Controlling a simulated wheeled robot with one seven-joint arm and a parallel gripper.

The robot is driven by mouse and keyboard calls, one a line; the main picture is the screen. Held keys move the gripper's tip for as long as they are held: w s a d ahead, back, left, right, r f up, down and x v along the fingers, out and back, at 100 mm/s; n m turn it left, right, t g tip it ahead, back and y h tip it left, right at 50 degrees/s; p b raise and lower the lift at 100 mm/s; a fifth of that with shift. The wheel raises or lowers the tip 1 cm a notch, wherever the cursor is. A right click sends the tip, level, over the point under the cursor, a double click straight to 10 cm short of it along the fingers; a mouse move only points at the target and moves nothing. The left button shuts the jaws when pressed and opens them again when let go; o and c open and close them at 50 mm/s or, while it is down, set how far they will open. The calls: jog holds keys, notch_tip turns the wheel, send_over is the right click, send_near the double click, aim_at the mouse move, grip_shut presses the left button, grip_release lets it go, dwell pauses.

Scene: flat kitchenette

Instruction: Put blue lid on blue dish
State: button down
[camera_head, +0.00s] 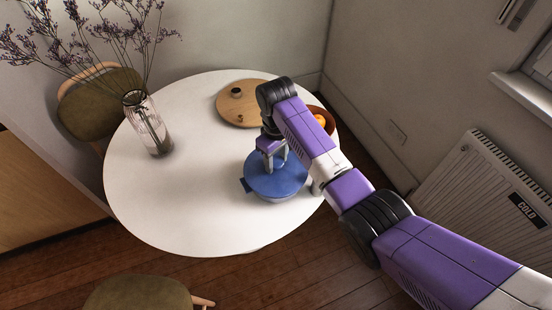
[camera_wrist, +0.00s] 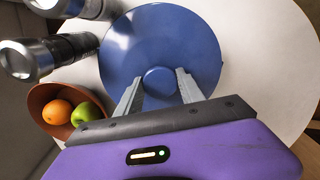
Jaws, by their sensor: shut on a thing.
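The blue lid (camera_head: 276,177) is a round disc with a knob, at the right side of the round white table. It fills the upper middle of the wrist view (camera_wrist: 160,40). My gripper (camera_head: 274,162) comes down from above, its two fingers either side of the lid's knob. The wrist view shows my gripper (camera_wrist: 158,88) shut on this knob. Under the lid in the head view, a paler blue edge of the blue dish (camera_head: 277,199) shows, with a handle at the left. The lid hides the rest of the dish; I cannot tell whether they touch.
A brown bowl (camera_wrist: 48,99) holds an orange (camera_wrist: 57,112) and a green apple (camera_wrist: 86,112). Dark-and-silver shakers (camera_wrist: 62,49) stand near the lid. A wooden board (camera_head: 229,109) and a glass vase (camera_head: 148,127) are on the table (camera_head: 185,205). The table's front left is clear.

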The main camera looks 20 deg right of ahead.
jog(key=shift+f, duration=0.35)
dwell(0.7)
jog(key=c, duration=0.7)
grip_release()
jog(key=shift+o, duration=0.2)
jog(key=shift+r+b, duration=0.55)
jog(key=shift+r, duration=3.35)
